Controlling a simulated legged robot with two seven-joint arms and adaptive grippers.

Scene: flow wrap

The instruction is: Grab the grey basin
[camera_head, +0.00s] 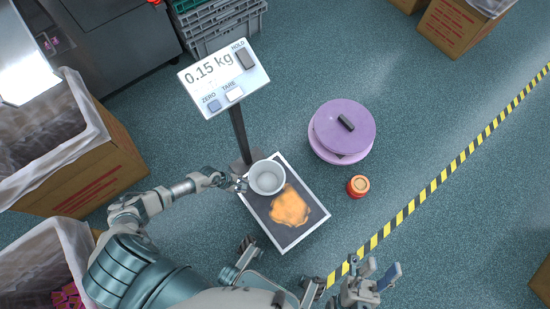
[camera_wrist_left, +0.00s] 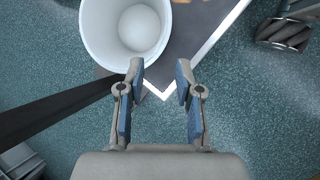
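The grey basin (camera_head: 267,177) is a round, pale, empty-looking bowl standing upright on the scale platform (camera_head: 309,228), near its upper left corner. It also shows at the top of the left wrist view (camera_wrist_left: 128,25), cut off by the frame edge. My left gripper (camera_head: 238,184) is at the basin's left side. In the left wrist view its two fingers (camera_wrist_left: 159,76) are apart with nothing between them. The left finger overlaps the basin's near rim; I cannot tell whether they touch. My right gripper (camera_head: 376,275) is open and empty, below right of the scale.
An orange patch (camera_head: 290,207) lies on the platform beside the basin. The scale's post carries a display (camera_head: 223,79) reading 0.15 kg. A purple lidded container (camera_head: 342,130) and a small orange-red jar (camera_head: 358,186) stand on the right. Lined cartons (camera_head: 100,160) stand left.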

